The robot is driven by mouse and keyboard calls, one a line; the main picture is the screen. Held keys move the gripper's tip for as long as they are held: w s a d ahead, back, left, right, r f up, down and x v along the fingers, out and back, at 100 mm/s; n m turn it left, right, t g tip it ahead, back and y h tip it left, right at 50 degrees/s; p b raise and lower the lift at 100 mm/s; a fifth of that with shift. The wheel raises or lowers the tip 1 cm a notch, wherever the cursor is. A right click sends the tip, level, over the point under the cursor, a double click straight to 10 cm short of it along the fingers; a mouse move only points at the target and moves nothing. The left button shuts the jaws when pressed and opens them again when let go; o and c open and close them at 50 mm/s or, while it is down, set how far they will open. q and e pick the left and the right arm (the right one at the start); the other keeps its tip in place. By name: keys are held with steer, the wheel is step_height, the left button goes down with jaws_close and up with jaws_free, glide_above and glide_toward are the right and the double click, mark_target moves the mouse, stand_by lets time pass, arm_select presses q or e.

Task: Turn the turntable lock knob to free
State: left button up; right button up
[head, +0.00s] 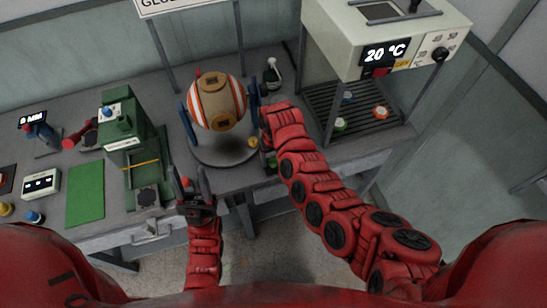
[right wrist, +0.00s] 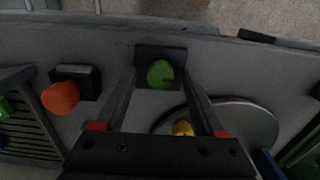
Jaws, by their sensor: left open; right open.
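The round turntable (head: 222,157) stands mid-bench and carries a tan, orange and white ball (head: 217,100) between blue posts. In the right wrist view, a green knob (right wrist: 160,74) sits on a dark block near the bench's front edge; it also shows partly beside my arm (head: 270,160). A yellow knob (right wrist: 183,128) is at the turntable's rim (right wrist: 255,118). Which knob is the lock is not labelled. My right gripper (head: 265,139) is open, its fingers on either side of the green knob in its wrist view; contact cannot be told. My left gripper (head: 192,184) is open and empty before the bench.
An orange knob (right wrist: 60,97) on a dark block lies to one side of the green one. A heater box (head: 385,38) reading 20 °C stands over a rack with several coloured pieces at right. A green press (head: 122,140) and a green mat (head: 86,193) are at left.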

steer(key=shift+f, duration=0.15)
jaws_close()
stand_by(0.4)
